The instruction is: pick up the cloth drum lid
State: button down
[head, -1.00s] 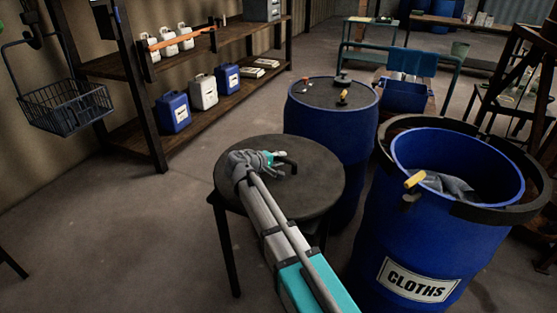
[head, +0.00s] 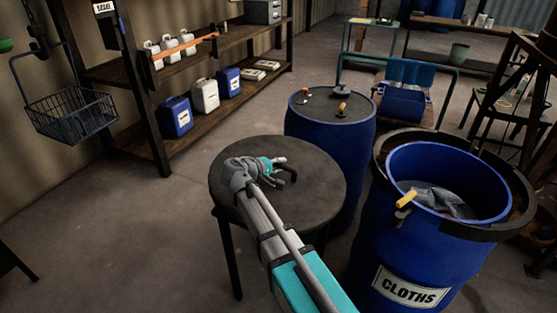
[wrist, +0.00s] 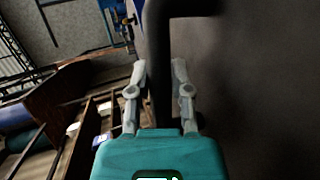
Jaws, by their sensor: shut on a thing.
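The cloth drum lid (head: 315,188) is a dark round disc with a black bent handle (head: 291,173). It appears over a dark-legged stand (head: 232,262) left of the drums; whether it touches the stand is hidden. My gripper (head: 281,165) is shut on the handle, and in the wrist view the handle (wrist: 160,90) runs between the fingers (wrist: 158,66). The lid's dark surface (wrist: 255,90) fills the right of that view. The blue cloth drum (head: 370,250), labelled CLOTHS, stands open at the right, with grey cloth (head: 440,201) inside.
A dark collar (head: 519,205) surrounds the cloth drum's top, and a yellow-handled item (head: 406,199) sits at its rim. A closed blue drum (head: 330,150) stands behind the lid. Shelves with jugs (head: 205,95) and a wire basket (head: 70,110) are at left.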

jog(key=s+r+p, duration=0.1)
jog(key=s, duration=0.1)
jog(key=s+r+p, duration=0.1)
jog(key=s, duration=0.2)
jog(key=s+r, duration=0.1)
jog(key=s, duration=0.2)
jog(key=shift+r+p, duration=0.3)
jog(key=shift+p, duration=0.1)
jog(key=shift+r, duration=0.15)
